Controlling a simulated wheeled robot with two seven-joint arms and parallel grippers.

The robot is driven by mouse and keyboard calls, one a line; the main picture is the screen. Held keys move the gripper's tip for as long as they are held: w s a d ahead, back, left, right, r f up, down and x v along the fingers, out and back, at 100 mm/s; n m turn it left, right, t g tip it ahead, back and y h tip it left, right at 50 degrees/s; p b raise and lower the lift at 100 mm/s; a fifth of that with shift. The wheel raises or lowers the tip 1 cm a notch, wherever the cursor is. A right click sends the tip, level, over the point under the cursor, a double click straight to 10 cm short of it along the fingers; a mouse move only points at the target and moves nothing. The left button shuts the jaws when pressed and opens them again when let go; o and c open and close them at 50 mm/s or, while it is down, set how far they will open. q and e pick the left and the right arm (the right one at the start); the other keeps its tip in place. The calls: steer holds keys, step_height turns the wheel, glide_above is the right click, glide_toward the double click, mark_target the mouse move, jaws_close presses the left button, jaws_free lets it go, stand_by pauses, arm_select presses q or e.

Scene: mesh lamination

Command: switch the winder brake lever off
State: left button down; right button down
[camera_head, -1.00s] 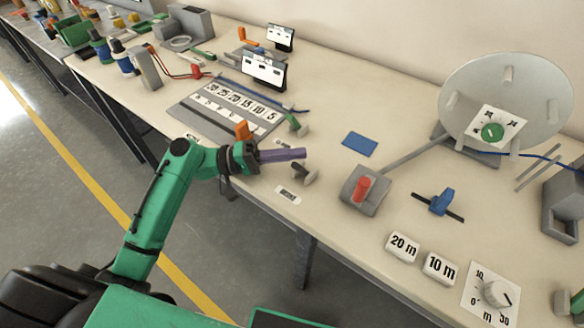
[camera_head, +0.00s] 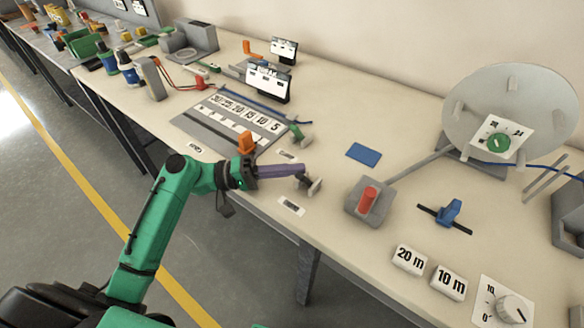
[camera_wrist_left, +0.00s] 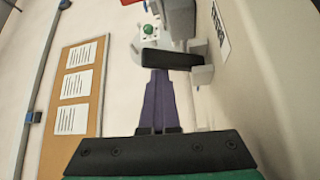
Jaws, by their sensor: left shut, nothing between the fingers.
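A small dark lever on a grey mount (camera_head: 314,186) stands near the front edge of the table, with a white label (camera_head: 291,207) beside it. I cannot read the label, so I cannot tell for sure that this is the winder brake lever. My left gripper (camera_head: 301,170) is shut and empty, its purple fingers at the dark lever's upper end. In the left wrist view the fingertips (camera_wrist_left: 158,74) end right by the black lever bar (camera_wrist_left: 172,61); I cannot tell whether they touch. My right gripper is not in view.
A red lever on a grey box (camera_head: 368,200) and a blue slide lever (camera_head: 449,211) stand to the right. A large grey disc (camera_head: 510,105) is behind them. An orange piece (camera_head: 246,141) and a green lever (camera_head: 297,131) are near my left gripper. A blue card (camera_head: 364,153) lies flat.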

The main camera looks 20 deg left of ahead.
arm_select(q)
steer(key=shift+s+f, duration=0.1)
steer(key=shift+f, duration=0.1)
steer(key=shift+a+f, duration=0.1)
steer(key=shift+a, duration=0.2)
steer(key=r+b+v, duration=0.1)
steer(key=b+v, duration=0.2)
steer(key=v, duration=1)
steer(key=shift+a+f, duration=0.25)
steer(key=shift+a, duration=0.2)
